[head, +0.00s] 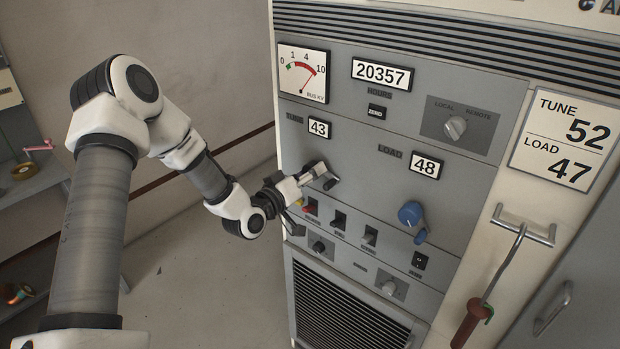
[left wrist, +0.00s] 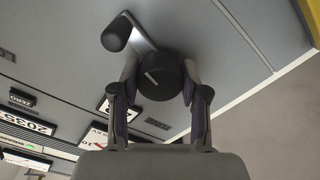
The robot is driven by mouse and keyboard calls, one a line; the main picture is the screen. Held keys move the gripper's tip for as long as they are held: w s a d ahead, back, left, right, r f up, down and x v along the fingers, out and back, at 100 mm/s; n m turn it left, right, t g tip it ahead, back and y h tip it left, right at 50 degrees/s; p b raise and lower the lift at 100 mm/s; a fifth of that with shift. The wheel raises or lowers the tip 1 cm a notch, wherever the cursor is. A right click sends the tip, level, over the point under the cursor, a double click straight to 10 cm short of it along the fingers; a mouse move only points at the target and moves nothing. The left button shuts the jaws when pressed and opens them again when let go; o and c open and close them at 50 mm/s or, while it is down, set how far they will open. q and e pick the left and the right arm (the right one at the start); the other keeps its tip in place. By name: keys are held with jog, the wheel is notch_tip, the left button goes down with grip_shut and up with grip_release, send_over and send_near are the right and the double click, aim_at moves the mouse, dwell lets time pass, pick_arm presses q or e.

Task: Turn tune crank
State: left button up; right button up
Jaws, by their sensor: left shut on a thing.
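The tune crank shows in the left wrist view as a dark round hub (left wrist: 160,77) with a white mark and a metal arm ending in a black handle (left wrist: 117,33). My left gripper (left wrist: 160,90) is shut on the hub, one finger on each side. In the head view the left gripper (head: 306,178) is at the panel below the tune counter (head: 318,128), which reads 43, and hides most of the crank. A card (head: 566,140) reads TUNE 52, LOAD 47. My right gripper is not in view.
The load counter (head: 426,165) reads 48, above a blue load crank (head: 411,214). Switches (head: 338,219) sit just below my left gripper. A red-handled hook (head: 468,322) hangs at right. A shelf (head: 30,185) stands at far left. The floor between is clear.

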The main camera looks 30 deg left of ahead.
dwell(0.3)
pick_arm(q)
jog(key=o, duration=1.1)
jog(key=shift+o, duration=0.2)
jog(key=s, duration=0.7)
jog(key=shift+s+a, duration=0.25)
jog(key=shift+a, duration=0.1)
